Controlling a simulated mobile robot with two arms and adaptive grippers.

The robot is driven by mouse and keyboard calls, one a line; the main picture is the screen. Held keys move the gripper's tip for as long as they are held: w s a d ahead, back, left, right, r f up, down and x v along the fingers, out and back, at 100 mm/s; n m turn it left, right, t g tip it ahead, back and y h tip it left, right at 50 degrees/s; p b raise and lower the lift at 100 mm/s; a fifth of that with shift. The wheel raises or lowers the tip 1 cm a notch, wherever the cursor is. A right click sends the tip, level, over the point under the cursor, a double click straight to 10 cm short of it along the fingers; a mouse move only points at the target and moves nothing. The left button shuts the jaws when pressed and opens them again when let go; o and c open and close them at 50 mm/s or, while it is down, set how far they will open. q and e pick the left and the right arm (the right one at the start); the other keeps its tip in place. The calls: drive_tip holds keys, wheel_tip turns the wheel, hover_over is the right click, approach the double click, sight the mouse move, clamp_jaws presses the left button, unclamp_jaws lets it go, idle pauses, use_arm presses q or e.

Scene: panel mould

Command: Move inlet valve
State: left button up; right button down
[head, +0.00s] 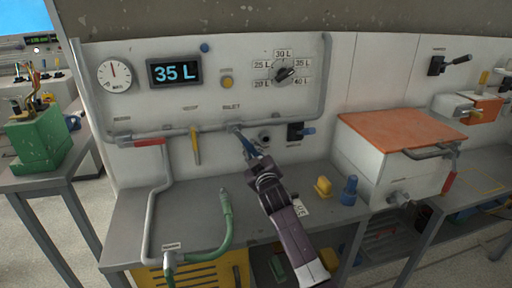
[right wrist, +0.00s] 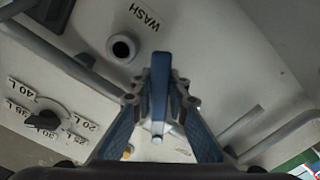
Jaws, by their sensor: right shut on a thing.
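The inlet valve (head: 236,127) sits on the grey pipe under a label that seems to read INLET. Its blue lever (head: 246,142) points down and slightly right towards my right gripper (head: 257,160). In the right wrist view the blue lever (right wrist: 159,82) lies between the two fingertips of my right gripper (right wrist: 158,100), which is shut on it. The fingers cover part of the lever. My left gripper is not in view.
A red lever (head: 149,142) and a yellow lever (head: 196,146) sit on the same pipe to the left. A display (head: 175,71) reads 35 L, beside a selector dial (head: 285,74). A green hose (head: 222,232) stands on the bench. An orange-topped box (head: 398,135) is at right.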

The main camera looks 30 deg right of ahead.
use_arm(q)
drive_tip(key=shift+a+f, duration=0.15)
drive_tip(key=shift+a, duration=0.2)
use_arm(e)
drive_tip(key=shift+w+a+f+m, duration=0.25)
drive_tip(key=shift+a+m, duration=0.55)
drive_tip(key=shift+m, duration=0.4)
drive_tip(key=shift+w+a+f+m, duration=0.25)
drive_tip(key=shift+a+m, duration=0.55)
drive_tip(key=shift+m, duration=0.4)
drive_tip(key=shift+w+a+f+m, duration=0.15)
drive_tip(key=shift+a+f+m, duration=0.15)
drive_tip(key=shift+a+m, duration=0.7)
drive_tip(key=shift+d, duration=0.15)
drive_tip(key=c, duration=1.8)
unclamp_jaws()
drive_tip(key=shift+c, duration=0.2)
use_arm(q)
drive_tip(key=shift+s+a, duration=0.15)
use_arm(e)
drive_tip(key=v, duration=0.7)
drive_tip(key=shift+s, duration=0.2)
